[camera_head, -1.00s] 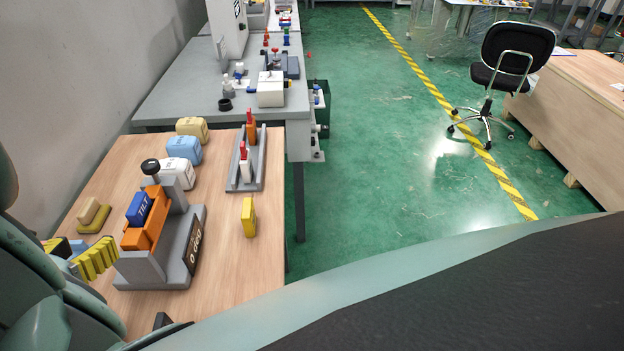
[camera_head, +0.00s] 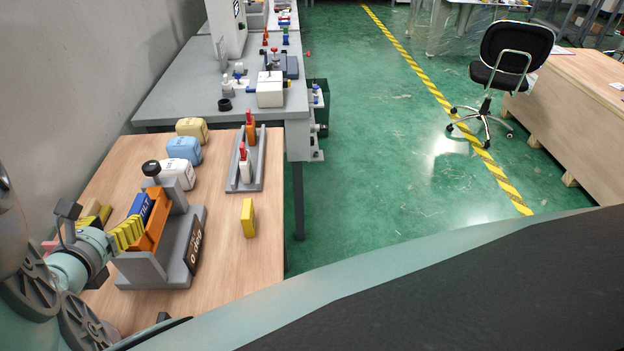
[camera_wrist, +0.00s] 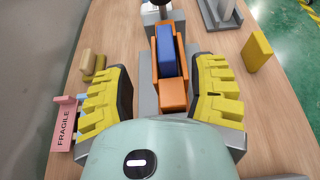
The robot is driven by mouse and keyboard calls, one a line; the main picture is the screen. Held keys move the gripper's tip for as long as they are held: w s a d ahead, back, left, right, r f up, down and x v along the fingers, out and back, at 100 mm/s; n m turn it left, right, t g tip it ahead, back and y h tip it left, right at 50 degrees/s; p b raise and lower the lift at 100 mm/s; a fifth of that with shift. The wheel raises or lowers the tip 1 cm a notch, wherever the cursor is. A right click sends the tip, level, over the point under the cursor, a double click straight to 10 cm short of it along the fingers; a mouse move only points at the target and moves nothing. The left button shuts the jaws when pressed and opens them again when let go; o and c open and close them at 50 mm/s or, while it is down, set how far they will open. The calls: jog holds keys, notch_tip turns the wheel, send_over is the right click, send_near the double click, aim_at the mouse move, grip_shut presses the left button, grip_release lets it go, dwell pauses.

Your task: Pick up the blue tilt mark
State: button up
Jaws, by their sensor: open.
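The blue tilt mark (camera_head: 141,207) is a small blue block seated in an orange holder (camera_head: 152,232) on a grey stand. In the wrist view the blue tilt mark (camera_wrist: 166,50) lies in the orange holder (camera_wrist: 174,95), ahead of the fingers and between their lines. My gripper (camera_wrist: 166,92) is open, with one yellow ribbed finger on each side of the holder and nothing between them but the holder's near end. In the head view my gripper (camera_head: 126,232) is beside the holder's left side and hides part of the block's lower face.
A black knob (camera_head: 151,168) stands behind the holder. White, blue and tan canisters (camera_head: 184,150) stand further back. A yellow block (camera_head: 248,218) and a grey tray (camera_head: 260,170) with two bottles are to the right. A pink FRAGILE block (camera_wrist: 64,125) lies left of my gripper.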

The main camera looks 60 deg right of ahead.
aim_at(136, 206)
jog(key=shift+x, duration=0.9)
jog(key=shift+w+d+f+p, duration=0.15)
jog(key=shift+w+d+p, duration=0.05)
jog(key=shift+d+p, duration=0.2)
jog(key=shift+w+d+p, duration=0.25)
jog(key=shift+d+p, duration=0.1)
jog(key=shift+d, duration=0.15)
jog(key=shift+p+x, duration=0.7)
jog(key=shift+x, duration=1.25)
jog(key=shift+s+d+f, duration=0.15)
jog(key=shift+d+f, duration=0.05)
jog(key=shift+f, duration=0.1)
jog(key=shift+a, duration=0.1)
grip_shut()
